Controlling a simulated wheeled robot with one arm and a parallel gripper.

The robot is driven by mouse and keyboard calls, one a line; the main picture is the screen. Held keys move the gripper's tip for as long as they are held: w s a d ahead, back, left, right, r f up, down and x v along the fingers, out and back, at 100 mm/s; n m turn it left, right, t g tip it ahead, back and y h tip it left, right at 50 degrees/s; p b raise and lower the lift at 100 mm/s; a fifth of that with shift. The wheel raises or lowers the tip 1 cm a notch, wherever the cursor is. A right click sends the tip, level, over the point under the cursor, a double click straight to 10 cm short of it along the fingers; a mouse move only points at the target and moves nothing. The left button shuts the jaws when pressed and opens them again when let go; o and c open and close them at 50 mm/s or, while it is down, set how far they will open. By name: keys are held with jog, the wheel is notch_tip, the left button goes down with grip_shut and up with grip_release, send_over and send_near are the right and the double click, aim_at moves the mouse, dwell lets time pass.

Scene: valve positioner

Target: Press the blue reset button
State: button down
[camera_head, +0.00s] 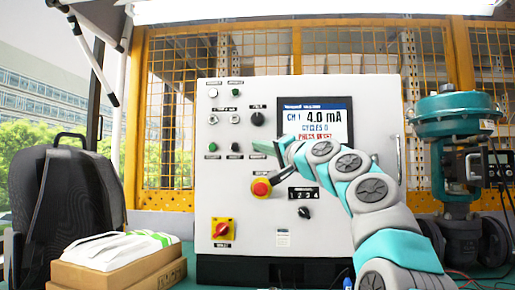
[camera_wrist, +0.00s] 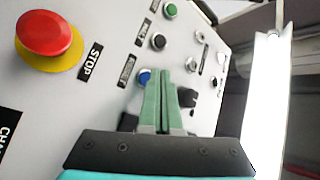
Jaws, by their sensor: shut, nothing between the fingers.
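The blue reset button (camera_wrist: 144,76) shows in the wrist view on the pale panel, next to a label and just left of my fingertips. Part of it is covered by the left finger. My gripper (camera_wrist: 163,74) is shut and empty, its two green fingers side by side and pointing at the panel. I cannot tell whether the tips touch the panel or the button. In the head view my gripper (camera_head: 258,146) is in front of the control cabinet (camera_head: 240,250), right of the black button (camera_head: 235,147), and the blue button is hidden.
A red stop button (camera_head: 261,188) on a yellow ring sits below my gripper. Green and black buttons, knobs and a lit screen (camera_head: 316,117) share the panel. A teal valve (camera_head: 455,115) stands at right. A cardboard box (camera_head: 120,272) and a backpack are at left.

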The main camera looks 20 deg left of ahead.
jog(key=shift+w+a, duration=0.1)
jog(key=shift+w, duration=0.3)
jog(key=shift+w+p, duration=0.35)
jog(key=shift+p, duration=0.2)
dwell(0.5)
jog(key=shift+s, duration=0.1)
jog(key=shift+s+b, duration=0.65)
jog(key=s+b, duration=0.1)
jog(key=s, duration=0.1)
jog(key=s+d+b, duration=0.1)
jog(key=s+b, duration=0.1)
jog(key=shift+s+d+f, duration=0.1)
jog(key=shift+s+d, duration=0.1)
jog(key=shift+s, duration=0.2)
dwell(0.8)
